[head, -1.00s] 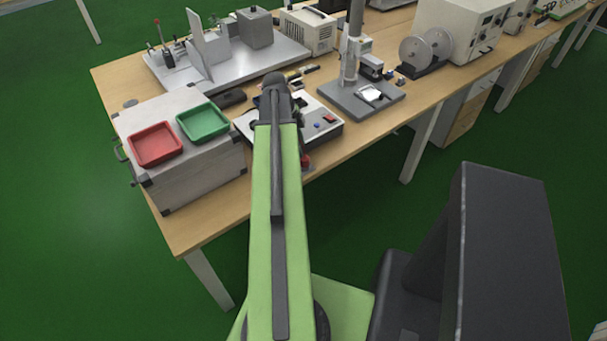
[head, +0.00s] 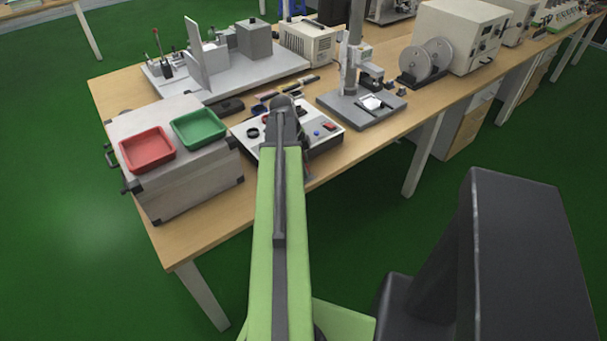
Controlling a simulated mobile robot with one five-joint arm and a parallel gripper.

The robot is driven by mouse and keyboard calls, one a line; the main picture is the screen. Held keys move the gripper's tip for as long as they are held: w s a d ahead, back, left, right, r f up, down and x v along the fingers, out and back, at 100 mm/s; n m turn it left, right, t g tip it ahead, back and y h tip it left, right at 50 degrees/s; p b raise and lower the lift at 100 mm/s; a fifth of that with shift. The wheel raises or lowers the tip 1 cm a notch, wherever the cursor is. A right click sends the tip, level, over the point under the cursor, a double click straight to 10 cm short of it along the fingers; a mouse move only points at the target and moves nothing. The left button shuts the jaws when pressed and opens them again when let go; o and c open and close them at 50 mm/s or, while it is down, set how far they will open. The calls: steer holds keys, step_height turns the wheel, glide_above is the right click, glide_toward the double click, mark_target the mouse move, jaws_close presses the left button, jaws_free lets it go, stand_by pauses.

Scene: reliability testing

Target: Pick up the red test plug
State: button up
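My green arm reaches to the table, and its dark end covers part of a white test panel (head: 335,144). My gripper (head: 306,160) is mostly hidden behind the arm, with only a dark sliver showing at the arm's right side. I cannot see its fingers or whether they hold anything. A small red piece (head: 329,127) shows on the panel, right of the arm. I cannot tell whether it is the red test plug or a switch.
A grey case with a red tray (head: 148,150) and a green tray (head: 199,126) stands left of the arm. A grey stand (head: 361,108) is right of the panel. A metal fixture (head: 220,80) lies behind. The table's front edge is mostly clear.

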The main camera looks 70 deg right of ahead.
jaws_close()
